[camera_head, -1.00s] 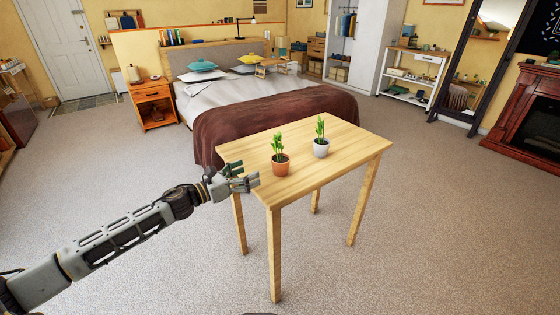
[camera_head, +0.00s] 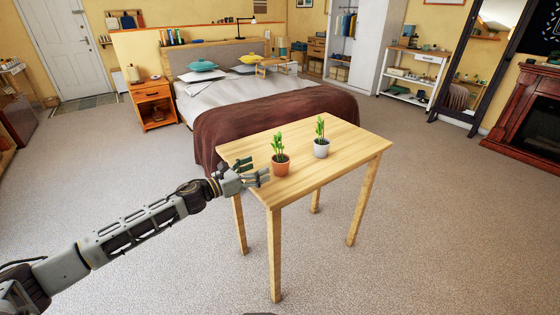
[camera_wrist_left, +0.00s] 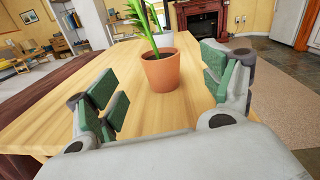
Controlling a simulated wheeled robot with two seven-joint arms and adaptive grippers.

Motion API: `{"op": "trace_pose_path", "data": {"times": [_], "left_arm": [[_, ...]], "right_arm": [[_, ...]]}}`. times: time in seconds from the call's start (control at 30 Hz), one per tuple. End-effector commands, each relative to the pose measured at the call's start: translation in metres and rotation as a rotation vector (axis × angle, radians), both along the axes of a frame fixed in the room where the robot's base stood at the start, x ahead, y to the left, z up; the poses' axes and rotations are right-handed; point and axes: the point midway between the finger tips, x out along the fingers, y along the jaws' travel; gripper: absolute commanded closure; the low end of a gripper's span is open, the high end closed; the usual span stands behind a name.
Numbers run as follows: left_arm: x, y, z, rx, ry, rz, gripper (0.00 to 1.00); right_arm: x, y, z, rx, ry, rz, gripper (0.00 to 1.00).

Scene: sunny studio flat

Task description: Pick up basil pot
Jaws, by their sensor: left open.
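Two potted green plants stand upright on the wooden table (camera_head: 318,176). One is in a terracotta pot (camera_head: 281,168) near the table's left side, the other in a white pot (camera_head: 321,150) behind it to the right. I cannot tell from the leaves which is basil. My left gripper (camera_head: 257,173) is open and empty at the table's left edge, just left of the terracotta pot. In the left wrist view the terracotta pot (camera_wrist_left: 160,70) lies ahead between the open fingers, apart from them. The white pot (camera_wrist_left: 163,38) shows partly behind it. My right gripper is not seen.
The bed with a brown blanket (camera_head: 270,118) stands close behind the table. The tabletop right of the pots is clear. Open carpet (camera_head: 430,230) lies around the table. A fireplace (camera_head: 530,115) is at the far right.

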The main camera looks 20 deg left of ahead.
Motion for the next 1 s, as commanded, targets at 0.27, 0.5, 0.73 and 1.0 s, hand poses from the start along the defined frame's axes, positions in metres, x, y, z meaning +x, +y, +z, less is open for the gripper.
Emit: {"op": "trace_pose_path", "data": {"times": [0.27,0.5,0.73,1.0], "left_arm": [[0.011,-0.007,0.001,0.000,-0.001,-0.001,0.18],[0.020,-0.014,0.001,0.000,-0.002,-0.001,0.18],[0.030,-0.021,0.001,0.000,-0.002,-0.001,0.18],[0.038,-0.027,0.001,0.001,-0.001,-0.001,0.18]], "right_arm": [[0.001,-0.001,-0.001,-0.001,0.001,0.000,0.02],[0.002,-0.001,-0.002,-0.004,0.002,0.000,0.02],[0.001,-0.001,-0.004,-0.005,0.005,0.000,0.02],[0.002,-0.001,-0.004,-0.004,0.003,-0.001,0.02]]}}
